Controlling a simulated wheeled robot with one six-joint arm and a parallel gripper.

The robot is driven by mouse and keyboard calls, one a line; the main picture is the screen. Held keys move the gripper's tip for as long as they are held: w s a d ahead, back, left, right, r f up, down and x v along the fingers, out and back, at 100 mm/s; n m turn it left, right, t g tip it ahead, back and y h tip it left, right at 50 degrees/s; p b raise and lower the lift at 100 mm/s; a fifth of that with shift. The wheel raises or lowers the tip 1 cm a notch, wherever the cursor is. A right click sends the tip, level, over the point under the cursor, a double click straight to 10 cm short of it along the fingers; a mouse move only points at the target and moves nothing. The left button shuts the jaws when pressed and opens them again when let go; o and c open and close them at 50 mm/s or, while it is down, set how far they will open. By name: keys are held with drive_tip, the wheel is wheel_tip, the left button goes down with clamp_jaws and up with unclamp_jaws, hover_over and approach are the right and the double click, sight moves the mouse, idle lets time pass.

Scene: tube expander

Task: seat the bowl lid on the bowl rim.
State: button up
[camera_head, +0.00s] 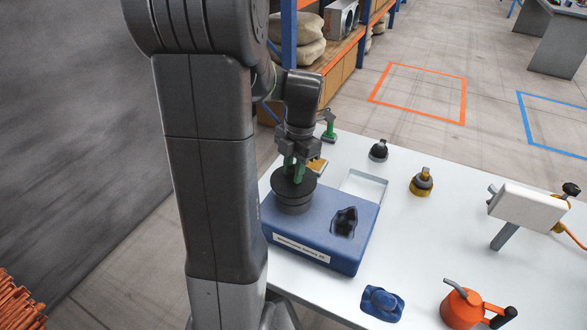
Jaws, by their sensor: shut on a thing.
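The bowl lid (296,188) is a dark, round disc. It is over the dark bowl (293,206), which stands at the left of a blue box top. My gripper (294,175), with green fingers, is above the lid and shut on its top part. The lid looks roughly level and close to the bowl rim. From this view I cannot tell whether it touches the rim or hovers just above it. The grip itself is partly hidden by the fingers.
The blue box (335,252) has a dark, irregular recess (345,221) right of the bowl. On the white table (415,235) are a black-topped fitting (378,150), a yellow fitting (422,183), a blue piece (382,302) and an orange can (462,308). The table middle is clear.

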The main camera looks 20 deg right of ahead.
drive_tip(key=shift+f+b, duration=0.3)
drive_tip(key=shift+f, duration=0.1)
idle(0.6)
drive_tip(key=o, duration=1.1)
drive_tip(key=shift+c, duration=0.2)
drive_tip(key=o, duration=1.1)
